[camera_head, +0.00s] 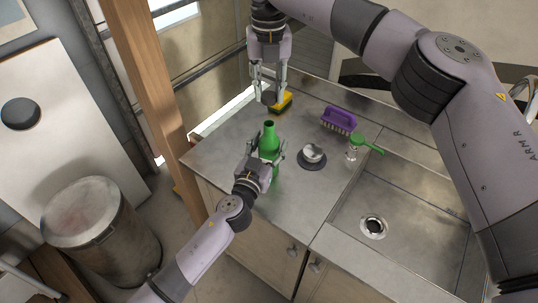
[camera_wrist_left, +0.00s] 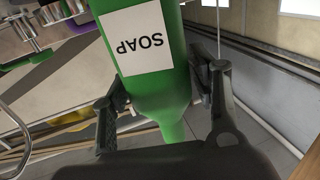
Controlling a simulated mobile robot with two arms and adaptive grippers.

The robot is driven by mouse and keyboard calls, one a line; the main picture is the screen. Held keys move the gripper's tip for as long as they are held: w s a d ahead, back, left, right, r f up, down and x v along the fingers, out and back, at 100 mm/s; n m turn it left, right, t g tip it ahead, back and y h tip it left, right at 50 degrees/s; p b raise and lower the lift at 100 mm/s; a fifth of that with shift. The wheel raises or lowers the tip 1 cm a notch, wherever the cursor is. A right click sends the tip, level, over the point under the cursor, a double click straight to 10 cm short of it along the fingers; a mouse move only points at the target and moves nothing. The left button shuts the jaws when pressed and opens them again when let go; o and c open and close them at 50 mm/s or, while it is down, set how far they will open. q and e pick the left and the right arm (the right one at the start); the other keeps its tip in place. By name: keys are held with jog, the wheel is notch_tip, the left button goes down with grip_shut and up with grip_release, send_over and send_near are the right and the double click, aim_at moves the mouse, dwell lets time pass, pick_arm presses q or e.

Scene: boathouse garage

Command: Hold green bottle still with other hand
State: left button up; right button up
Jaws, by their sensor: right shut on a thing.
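The green bottle (camera_head: 269,142) stands upright near the counter's left front edge, its dark mouth uncovered. In the left wrist view the green bottle (camera_wrist_left: 165,80) fills the middle, with a white SOAP label upside down. My left gripper (camera_head: 266,153) has one finger on each side of the bottle, with small gaps showing in the wrist view. It is open around the bottle. My right gripper (camera_head: 268,97) is behind and above the bottle, pointing down. It is shut on a small greyish thing, hard to make out.
A yellow and dark sponge (camera_head: 284,103) lies behind the right gripper's tips. A purple brush (camera_head: 339,119), a metal item on a dark disc (camera_head: 312,156) and a green-topped clear dispenser (camera_head: 356,148) stand to the right. The sink (camera_head: 410,225) is front right. A bin (camera_head: 95,235) stands left.

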pick_arm(q)
grip_shut()
pick_arm(e)
jog(key=shift+f, duration=2.5)
jog(key=shift+f, duration=0.9)
jog(key=shift+f, duration=0.55)
